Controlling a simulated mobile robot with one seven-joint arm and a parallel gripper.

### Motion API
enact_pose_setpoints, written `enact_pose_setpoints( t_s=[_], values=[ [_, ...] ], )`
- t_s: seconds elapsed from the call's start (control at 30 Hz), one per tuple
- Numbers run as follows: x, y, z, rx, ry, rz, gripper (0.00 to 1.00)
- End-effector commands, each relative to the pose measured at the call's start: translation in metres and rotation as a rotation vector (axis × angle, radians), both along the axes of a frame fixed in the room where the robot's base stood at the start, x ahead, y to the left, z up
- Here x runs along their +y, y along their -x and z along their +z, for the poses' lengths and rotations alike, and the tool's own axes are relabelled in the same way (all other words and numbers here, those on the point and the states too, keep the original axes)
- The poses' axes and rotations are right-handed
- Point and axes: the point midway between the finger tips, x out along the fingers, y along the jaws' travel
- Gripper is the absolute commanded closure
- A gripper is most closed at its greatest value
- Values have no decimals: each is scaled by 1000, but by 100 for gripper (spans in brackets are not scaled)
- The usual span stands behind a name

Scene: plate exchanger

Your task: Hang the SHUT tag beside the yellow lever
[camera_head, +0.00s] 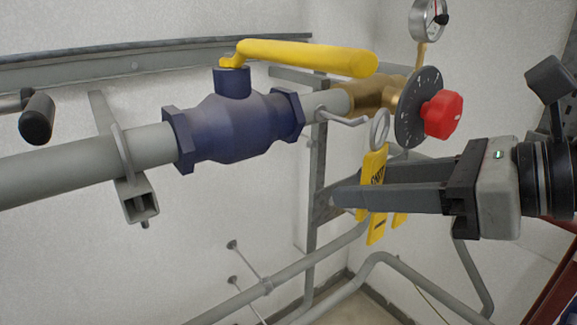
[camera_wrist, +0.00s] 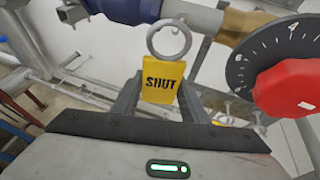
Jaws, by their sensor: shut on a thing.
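The yellow SHUT tag (camera_head: 374,163) is held between the fingers of my gripper (camera_head: 345,198), with its metal ring (camera_head: 380,128) pointing up. In the wrist view the tag (camera_wrist: 163,84) faces the camera, its word readable, with the ring (camera_wrist: 169,41) above it. The yellow lever (camera_head: 305,56) lies along the top of the blue valve (camera_head: 235,125). A grey hook (camera_head: 343,121) sticks out below the pipe right of the valve. Its tip appears close to the ring in the head view; I cannot tell whether the ring is around it.
A red knob (camera_head: 443,115) with a black dial (camera_head: 411,108) is close above my gripper. A round gauge (camera_head: 428,18) stands higher up. A grey upright and lower pipes (camera_head: 300,268) run behind. Open space lies below the valve.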

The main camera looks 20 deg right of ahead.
Motion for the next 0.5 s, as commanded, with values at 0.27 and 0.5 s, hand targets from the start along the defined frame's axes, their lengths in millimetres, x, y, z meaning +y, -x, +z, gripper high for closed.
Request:
enact_pose_setpoints(
  t_s=[0.27,0.5],
  values=[
    [6,-16,-1,1,1,1,82],
    [11,-30,-2,1,0,1,82]
  ],
)
